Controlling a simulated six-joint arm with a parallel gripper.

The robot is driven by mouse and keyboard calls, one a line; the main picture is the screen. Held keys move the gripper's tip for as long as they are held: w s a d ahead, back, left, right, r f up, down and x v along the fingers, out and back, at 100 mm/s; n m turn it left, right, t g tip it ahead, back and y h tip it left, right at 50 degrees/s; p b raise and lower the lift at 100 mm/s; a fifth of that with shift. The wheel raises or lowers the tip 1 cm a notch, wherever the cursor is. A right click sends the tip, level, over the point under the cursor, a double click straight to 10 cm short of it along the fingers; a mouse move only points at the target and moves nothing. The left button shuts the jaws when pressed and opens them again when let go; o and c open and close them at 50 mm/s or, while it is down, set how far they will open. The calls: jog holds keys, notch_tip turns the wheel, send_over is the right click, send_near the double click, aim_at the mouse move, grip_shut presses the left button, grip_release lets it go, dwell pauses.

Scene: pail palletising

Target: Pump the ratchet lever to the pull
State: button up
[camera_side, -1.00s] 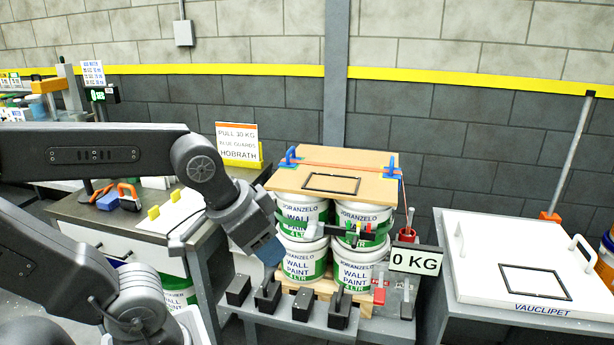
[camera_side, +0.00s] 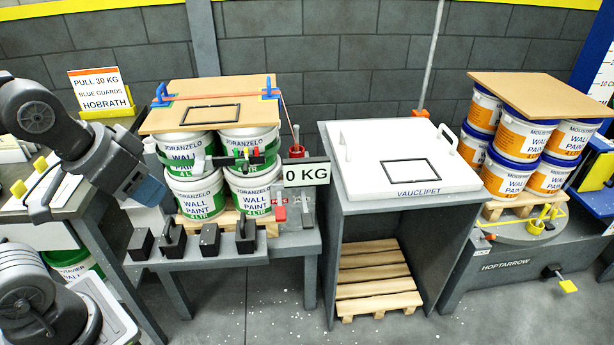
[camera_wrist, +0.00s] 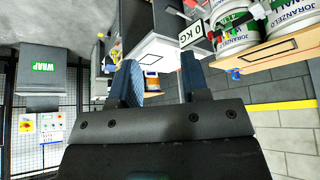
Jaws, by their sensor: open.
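The strapped stack of white-and-green JORANZELO paint pails (camera_side: 202,197) stands on a pallet at the left-centre bench. A tan board (camera_side: 172,122) with blue corner guards (camera_side: 162,95) and an orange strap lies on top. A tensioning tool (camera_side: 247,158) with green, black and red parts sits across the front of the upper pails; its lever's angle is too small to tell. The display (camera_side: 306,175) reads 0 KG. The sign (camera_side: 100,91) reads PULL 30 KG, BLUE GUARDS, HOBRATH. My gripper (camera_side: 150,190) is open and empty, left of the stack; its two fingers show apart in the wrist view (camera_wrist: 160,80).
Several dark blocks (camera_side: 210,239) line the bench's front edge. A red cup (camera_side: 296,151) stands behind the display. A white VAUCLIPET lid (camera_side: 405,165) with handles lies on the cabinet to the right, an empty pallet (camera_side: 372,283) below. Orange-labelled pails (camera_side: 513,172) stand farther right.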

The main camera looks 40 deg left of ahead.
dwell(0.3)
